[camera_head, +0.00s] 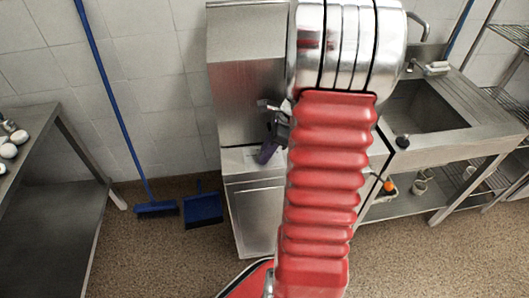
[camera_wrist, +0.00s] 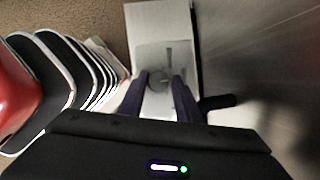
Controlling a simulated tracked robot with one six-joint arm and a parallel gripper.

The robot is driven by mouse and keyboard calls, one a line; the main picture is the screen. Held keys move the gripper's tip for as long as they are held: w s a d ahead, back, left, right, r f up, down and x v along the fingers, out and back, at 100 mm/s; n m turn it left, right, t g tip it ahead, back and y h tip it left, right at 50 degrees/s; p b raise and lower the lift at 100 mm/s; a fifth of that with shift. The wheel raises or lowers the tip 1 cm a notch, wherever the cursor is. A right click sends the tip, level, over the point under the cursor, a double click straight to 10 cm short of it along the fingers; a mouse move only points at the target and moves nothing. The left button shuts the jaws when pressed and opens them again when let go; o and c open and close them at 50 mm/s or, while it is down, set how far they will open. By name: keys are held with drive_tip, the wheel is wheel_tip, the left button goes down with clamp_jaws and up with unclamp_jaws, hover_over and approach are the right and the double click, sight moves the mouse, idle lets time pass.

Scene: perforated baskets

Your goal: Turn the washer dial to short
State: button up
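The washer (camera_head: 254,215) is a steel cabinet against the tiled wall, with a tall steel upper part (camera_head: 240,75) and a pale panel strip (camera_head: 238,160) across its front. In the wrist view the pale panel (camera_wrist: 150,50) carries a round grey dial (camera_wrist: 157,82). My gripper (camera_wrist: 161,82) is open, with its two dark purple fingers on either side of the dial. I cannot tell whether they touch it. In the head view my gripper (camera_head: 268,152) is at the panel, partly hidden by my red arm. The dial's markings are too small to read.
A steel sink counter (camera_head: 430,115) stands on the right, with an orange-topped bottle (camera_head: 389,186) on its lower shelf. A steel table (camera_head: 40,150) is on the left. A blue broom (camera_head: 155,208) and dustpan (camera_head: 203,209) stand by the wall. The floor in front is clear.

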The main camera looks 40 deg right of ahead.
drive_tip(key=shift+r, duration=0.15)
drive_tip(key=v, duration=1.3)
drive_tip(key=shift+d+r, duration=0.15)
drive_tip(key=shift+s, duration=0.1)
idle(0.4)
